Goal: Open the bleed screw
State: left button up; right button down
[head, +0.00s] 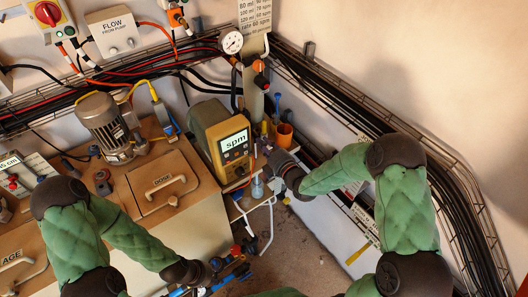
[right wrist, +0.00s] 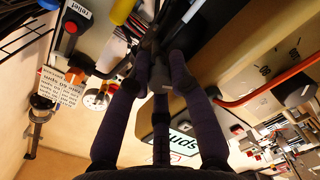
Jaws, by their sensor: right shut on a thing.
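The dosing pump (head: 212,128) with its yellow "spm" display stands at the middle of the head view. My right gripper (head: 266,150) reaches to the pump's right side, among small fittings. In the right wrist view my right gripper (right wrist: 161,62) has its two dark fingertips closed around a small grey-black part (right wrist: 160,78), which looks to be the bleed screw. Most of that part is hidden between the fingers. The pump, upside down, shows its display (right wrist: 183,143) behind the right finger. My left gripper (head: 222,274) is low in the head view, apart from the pump; its fingers are unclear.
A pipe with a pressure gauge (head: 232,42) rises behind the pump. An orange cup (head: 285,135) stands near my right gripper. Cable trays line the walls.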

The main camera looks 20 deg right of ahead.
jog(key=n+b, duration=0.1)
jog(key=b, duration=0.1)
jog(key=n+b, duration=0.4)
jog(key=b, duration=0.1)
jog(key=shift+f+h, duration=0.3)
jog(key=shift+f, duration=0.05)
jog(key=shift+r+n+b, duration=0.15)
jog(key=shift+n+b, duration=0.55)
jog(key=shift+b, duration=0.15)
jog(key=c, duration=1.1)
grip_release()
jog(key=shift+r, duration=0.1)
jog(key=v, duration=1.2)
jog(key=shift+f, duration=0.25)
